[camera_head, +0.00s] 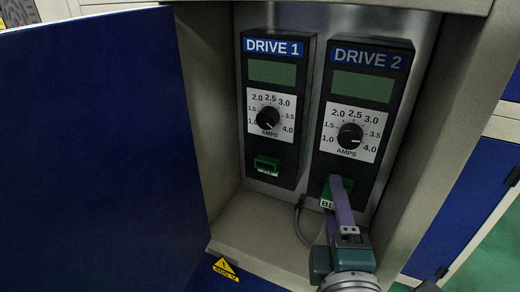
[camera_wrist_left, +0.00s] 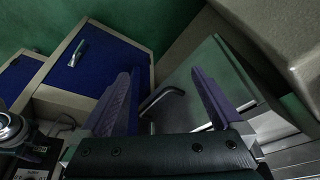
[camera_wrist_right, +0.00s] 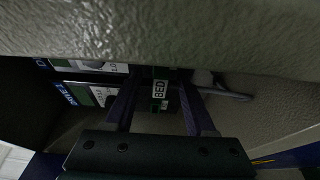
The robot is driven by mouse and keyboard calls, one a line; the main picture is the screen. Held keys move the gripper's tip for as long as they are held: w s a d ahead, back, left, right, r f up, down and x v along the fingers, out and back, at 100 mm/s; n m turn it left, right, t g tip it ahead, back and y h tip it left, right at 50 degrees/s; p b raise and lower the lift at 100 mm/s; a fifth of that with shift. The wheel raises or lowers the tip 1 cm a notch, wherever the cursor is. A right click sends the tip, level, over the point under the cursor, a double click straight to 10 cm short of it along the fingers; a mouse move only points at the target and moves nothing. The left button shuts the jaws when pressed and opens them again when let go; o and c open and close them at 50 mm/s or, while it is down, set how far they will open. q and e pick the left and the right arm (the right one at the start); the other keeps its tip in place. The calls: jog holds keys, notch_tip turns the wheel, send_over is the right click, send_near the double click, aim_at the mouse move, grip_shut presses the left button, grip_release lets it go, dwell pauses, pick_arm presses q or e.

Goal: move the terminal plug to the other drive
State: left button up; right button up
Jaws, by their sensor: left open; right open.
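Drive 1 (camera_head: 274,110) and drive 2 (camera_head: 364,115) are black boxes side by side in the open cabinet. A green terminal piece (camera_head: 267,163) with a partly legible white label sits low on drive 1. The green terminal plug (camera_head: 327,193), its label partly readable as "BE", is at the bottom of drive 2. My right gripper (camera_head: 338,184) is at this plug and partly hides it. In the right wrist view the label (camera_wrist_right: 158,90) shows between its open fingers; contact cannot be told. My left gripper (camera_wrist_left: 165,88) is open and empty, away from the drives.
The blue cabinet door (camera_head: 100,150) stands open at left. The cabinet's right wall (camera_head: 440,125) is close to my right arm. A blue cabinet (camera_wrist_left: 95,75) appears in the left wrist view.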

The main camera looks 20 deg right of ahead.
jog(key=p+v, duration=0.2)
jog(key=v, duration=0.8)
jog(key=shift+w+r, duration=0.1)
dwell(0.3)
